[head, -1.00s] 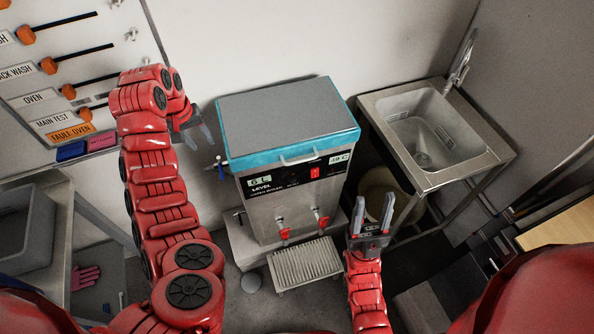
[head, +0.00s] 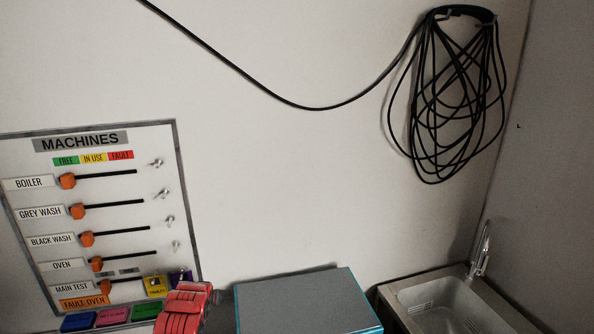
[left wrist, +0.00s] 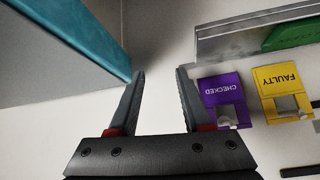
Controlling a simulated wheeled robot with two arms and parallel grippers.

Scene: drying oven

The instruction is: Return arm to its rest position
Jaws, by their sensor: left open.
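My left gripper (left wrist: 158,95) is open in the left wrist view, with nothing between its two fingers. White wall shows beyond the fingertips. A purple CHECKED tag (left wrist: 221,88) hangs just right of the right finger, and a yellow FAULTY tag (left wrist: 284,80) hangs beside it. In the head view only a red part of my left arm (head: 186,306) shows at the bottom edge, in front of the lower right corner of the MACHINES board (head: 100,160). My left fingers cannot be made out there. My right gripper is out of view.
The boiler's grey lid (head: 302,303) is right of my left arm. Its blue edge (left wrist: 88,35) is close to the left finger in the left wrist view. A sink (head: 450,306) stands at the bottom right. A coiled black cable (head: 447,105) hangs on the wall.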

